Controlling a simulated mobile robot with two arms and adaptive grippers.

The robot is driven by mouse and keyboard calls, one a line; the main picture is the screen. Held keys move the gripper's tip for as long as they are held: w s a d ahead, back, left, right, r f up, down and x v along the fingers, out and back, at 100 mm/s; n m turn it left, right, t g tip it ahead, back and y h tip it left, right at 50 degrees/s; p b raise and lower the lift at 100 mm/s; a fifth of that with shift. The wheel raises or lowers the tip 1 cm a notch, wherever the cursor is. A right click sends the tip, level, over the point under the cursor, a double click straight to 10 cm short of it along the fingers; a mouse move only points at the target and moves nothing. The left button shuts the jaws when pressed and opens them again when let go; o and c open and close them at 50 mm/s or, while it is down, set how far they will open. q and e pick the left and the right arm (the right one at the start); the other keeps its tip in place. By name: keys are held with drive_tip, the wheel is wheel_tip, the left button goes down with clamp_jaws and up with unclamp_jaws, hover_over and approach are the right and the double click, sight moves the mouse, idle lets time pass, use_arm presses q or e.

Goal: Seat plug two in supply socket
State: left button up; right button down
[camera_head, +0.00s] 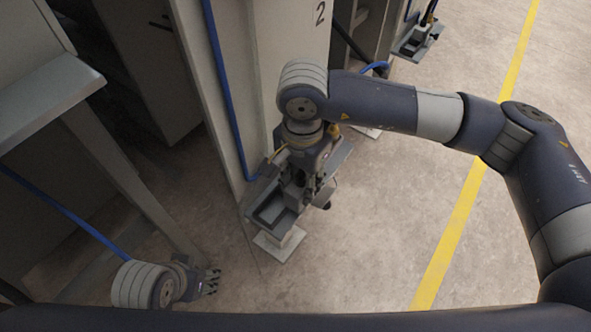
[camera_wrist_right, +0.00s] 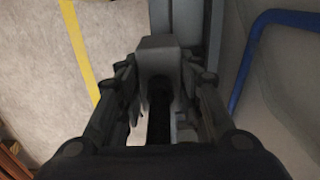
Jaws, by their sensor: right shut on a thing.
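My right gripper (camera_head: 308,190) points down over a grey stand beside the panel marked 2 (camera_head: 320,13). In the right wrist view its fingers (camera_wrist_right: 160,68) are shut on a grey block-shaped plug (camera_wrist_right: 160,52) with a black cable (camera_wrist_right: 160,115) running back from it. The gripper hides most of the plug in the head view. The stand has an open grey tray-like part (camera_head: 268,212); the supply socket cannot be clearly made out, and seating cannot be told. My left gripper (camera_head: 212,281) is low at the left, away from the stand; its opening is unclear.
A blue hose (camera_head: 224,95) runs down the panel's edge, and another (camera_head: 65,212) crosses at lower left. A grey machine frame (camera_head: 130,180) stands at left. A similar stand (camera_head: 418,40) is at the top. Open floor with a yellow line (camera_head: 462,205) lies right.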

drive_tip(key=w, duration=0.3)
drive_tip(key=w+a, duration=0.1)
drive_tip(key=w, duration=0.1)
drive_tip(key=shift+w+f, duration=0.25)
drive_tip(key=shift+w, duration=0.05)
drive_tip(key=shift+f+b, duration=0.45)
drive_tip(key=shift+f, duration=1.35)
use_arm(q)
drive_tip(key=shift+f, duration=0.5)
drive_tip(key=shift+w, duration=0.2)
use_arm(e)
drive_tip(key=c, duration=1.4)
unclamp_jaws()
use_arm(q)
drive_tip(key=shift+w+d+r+t, duration=0.1)
drive_tip(key=shift+w+t, duration=0.2)
drive_tip(key=shift+w, duration=0.15)
drive_tip(key=shift+s, duration=0.1)
